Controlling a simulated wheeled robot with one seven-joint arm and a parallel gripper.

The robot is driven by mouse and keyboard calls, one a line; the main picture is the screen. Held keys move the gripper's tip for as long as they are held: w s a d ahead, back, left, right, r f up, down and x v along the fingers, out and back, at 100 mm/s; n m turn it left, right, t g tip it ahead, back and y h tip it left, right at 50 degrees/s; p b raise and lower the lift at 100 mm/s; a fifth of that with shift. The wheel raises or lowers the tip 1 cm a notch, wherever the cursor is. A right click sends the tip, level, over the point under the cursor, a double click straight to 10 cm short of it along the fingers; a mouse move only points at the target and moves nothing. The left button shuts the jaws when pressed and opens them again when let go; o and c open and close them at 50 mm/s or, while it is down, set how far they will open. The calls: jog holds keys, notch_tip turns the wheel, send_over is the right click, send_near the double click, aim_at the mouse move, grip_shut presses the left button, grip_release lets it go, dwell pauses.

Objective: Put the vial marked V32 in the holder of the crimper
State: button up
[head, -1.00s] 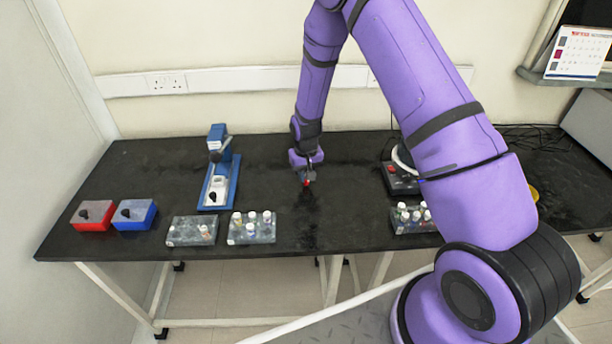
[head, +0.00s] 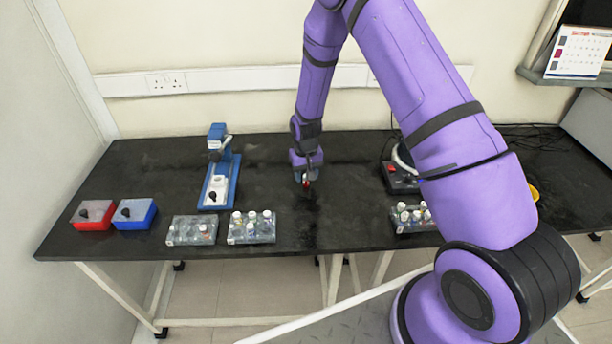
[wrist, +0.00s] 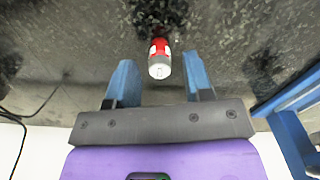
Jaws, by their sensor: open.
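A small vial with a white cap and red body (wrist: 160,60) shows in the wrist view, between and slightly beyond my fingertips; no V32 mark can be read. It is a small red spot at my gripper in the head view (head: 306,183). My gripper (wrist: 160,72) is open, with one blue finger on each side of the vial and a gap to both. The blue crimper (head: 219,172) stands to the left in the head view, with a white holder (head: 216,190) on its base. Whether the holder is empty is too small to tell.
A red box (head: 93,216) and a blue box (head: 134,215) sit at far left. A dark device (head: 400,178) stands behind the right rack. The black table between crimper and gripper is clear.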

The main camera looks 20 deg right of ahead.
notch_tip(320, 180, up, 12)
jog(key=shift+f, duration=0.15)
